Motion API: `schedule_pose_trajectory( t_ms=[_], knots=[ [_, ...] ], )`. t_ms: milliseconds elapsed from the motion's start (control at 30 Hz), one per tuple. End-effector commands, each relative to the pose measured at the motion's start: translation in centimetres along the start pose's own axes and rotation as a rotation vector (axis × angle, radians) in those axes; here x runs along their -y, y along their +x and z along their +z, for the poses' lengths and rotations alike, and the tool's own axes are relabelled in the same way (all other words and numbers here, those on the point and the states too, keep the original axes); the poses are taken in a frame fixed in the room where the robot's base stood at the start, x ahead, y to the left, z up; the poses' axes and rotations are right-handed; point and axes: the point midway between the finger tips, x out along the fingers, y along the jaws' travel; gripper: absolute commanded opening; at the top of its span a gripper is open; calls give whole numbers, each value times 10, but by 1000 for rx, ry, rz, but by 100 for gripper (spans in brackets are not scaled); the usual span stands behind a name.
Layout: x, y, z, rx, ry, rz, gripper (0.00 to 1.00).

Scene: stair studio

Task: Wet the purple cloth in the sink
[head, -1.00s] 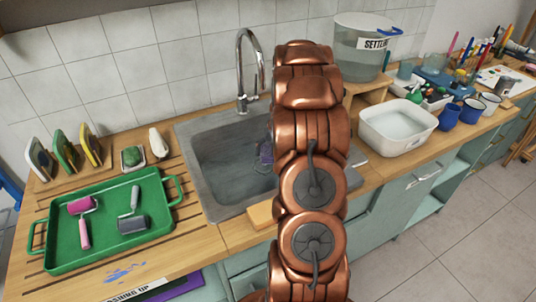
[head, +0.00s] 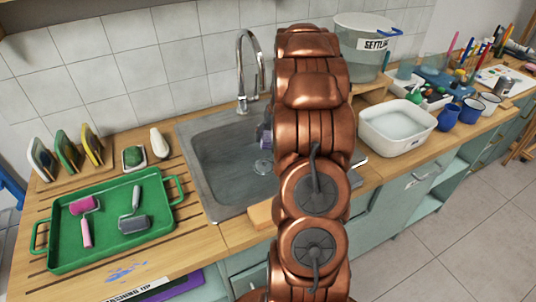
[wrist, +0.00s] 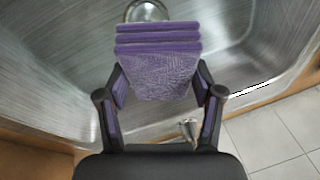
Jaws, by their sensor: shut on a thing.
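The purple cloth (wrist: 158,65) is folded in layers and held between the fingers of my gripper (wrist: 160,90) in the wrist view. The gripper is shut on it. The metal sink basin (wrist: 60,60) lies beyond and below the cloth, with the round drain (wrist: 148,10) just past its far edge. In the head view a small part of the cloth (head: 267,135) shows at the left side of my arm, over the sink (head: 225,165). My arm hides the rest of it and most of the gripper. The faucet (head: 248,65) stands at the sink's back edge.
A green tray (head: 60,255) with two rollers lies left of the sink. Sponges in a rack (head: 65,155) stand behind it. A white basin of water (head: 397,125) and a clear bucket (head: 360,50) stand to the right.

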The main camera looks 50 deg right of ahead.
Motion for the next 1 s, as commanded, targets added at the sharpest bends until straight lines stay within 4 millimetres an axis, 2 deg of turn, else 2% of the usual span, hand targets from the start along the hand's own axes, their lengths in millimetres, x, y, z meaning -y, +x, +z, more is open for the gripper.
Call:
schedule_pose_trajectory(
  t_ms=[600, 1000],
  knots=[
    [8, -36, -6, 1, 1, 0, 38],
    [8, -39, -7, 1, 1, 0, 38]
  ],
)
